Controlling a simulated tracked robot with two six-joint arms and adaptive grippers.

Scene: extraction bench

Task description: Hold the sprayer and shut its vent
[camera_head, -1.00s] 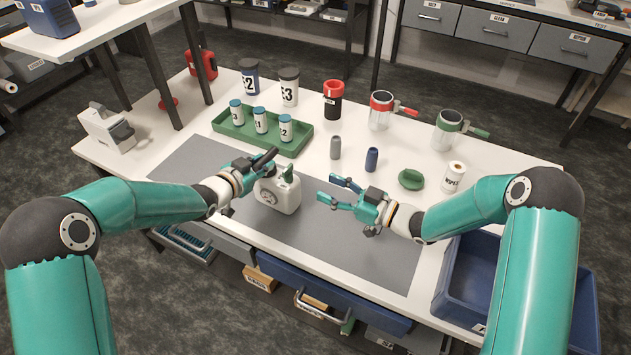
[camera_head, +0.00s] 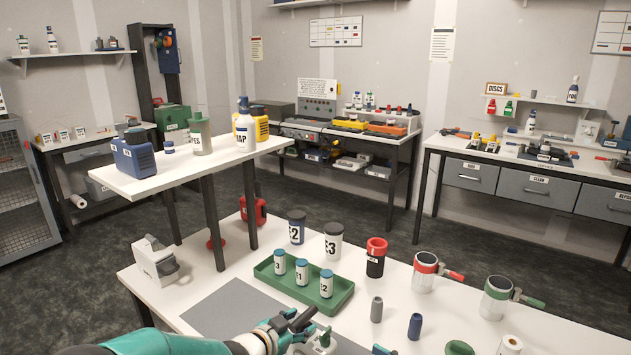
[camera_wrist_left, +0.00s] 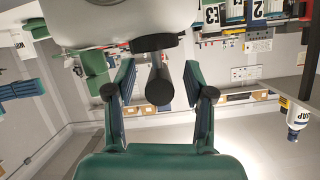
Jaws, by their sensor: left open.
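The white sprayer (camera_head: 318,347) with a green part on top stands at the bottom edge of the head view, mostly cut off. My left gripper (camera_head: 292,322) is beside its upper left. In the left wrist view, my left gripper (camera_wrist_left: 160,100) is open, its fingers on either side of a dark rounded part (camera_wrist_left: 160,85) below a large pale body (camera_wrist_left: 100,22), apparently the sprayer. I see a gap on both sides of that part. The vent's state cannot be told. Of my right gripper, only a small piece (camera_head: 383,350) shows at the bottom edge.
A green tray (camera_head: 338,303) with small blue-capped bottles stands behind the sprayer. A raised white shelf (camera_head: 185,180) rises at the left. The grey mat (camera_head: 215,312) has bare room.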

